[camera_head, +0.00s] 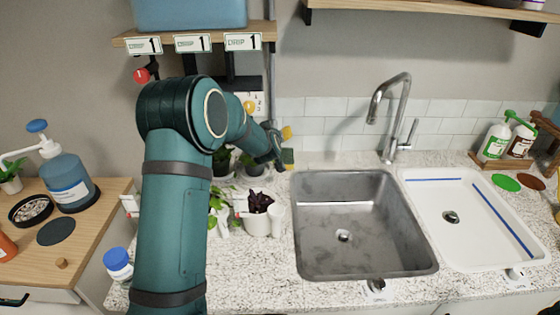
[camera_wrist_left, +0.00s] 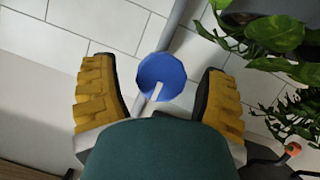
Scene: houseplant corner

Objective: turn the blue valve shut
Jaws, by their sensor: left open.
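The blue valve (camera_wrist_left: 161,70) is a round blue knob with a white mark running from near its middle toward its lower edge. It sits on a grey pipe against the tiled wall. In the left wrist view it lies between the yellow-padded fingers of my left gripper (camera_wrist_left: 159,82), with a gap on each side. The fingers are spread and hold nothing. In the head view my left gripper (camera_head: 286,146) is by the wall, left of the tap, and the blue valve cannot be seen there. My right gripper is not in view.
A red knob (camera_head: 141,75) and a yellow knob (camera_head: 250,107) are under the shelf with DRIP labels (camera_head: 192,43). Leafy plants (camera_wrist_left: 280,35) crowd the right of the wrist view. Potted plants (camera_head: 258,221) stand below my arm. A steel sink (camera_head: 317,258) is to the right.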

